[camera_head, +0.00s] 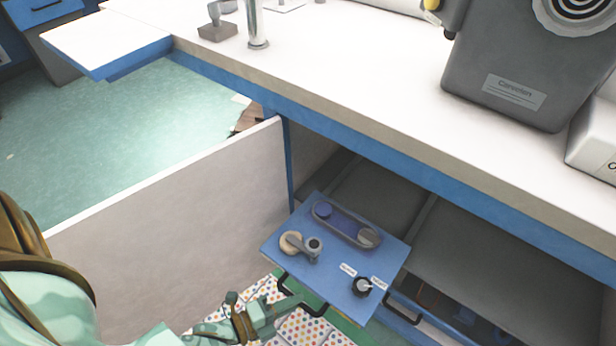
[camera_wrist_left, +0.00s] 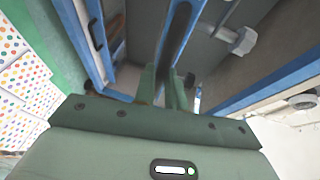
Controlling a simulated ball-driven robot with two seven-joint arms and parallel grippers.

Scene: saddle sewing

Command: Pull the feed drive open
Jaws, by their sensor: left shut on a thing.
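The feed drive appears to be the blue panel unit (camera_head: 335,270) under the bench, standing out from the bay. Its face carries a crank-like lever with a round tan knob (camera_head: 291,243), an oval fitting (camera_head: 345,222) and a black dial (camera_head: 361,287) between two small labels. A black bar handle (camera_head: 304,299) is on its front edge. My left gripper (camera_head: 285,306) is shut on this handle, partly covering it. My right gripper is not in view.
A second black handle (camera_head: 403,310) is just right of the unit. The white bench top (camera_head: 370,95) overhangs above, with a grey machine (camera_head: 520,70) on it. A pale upright panel (camera_head: 170,235) stands left. A dotted mat (camera_head: 300,328) lies below.

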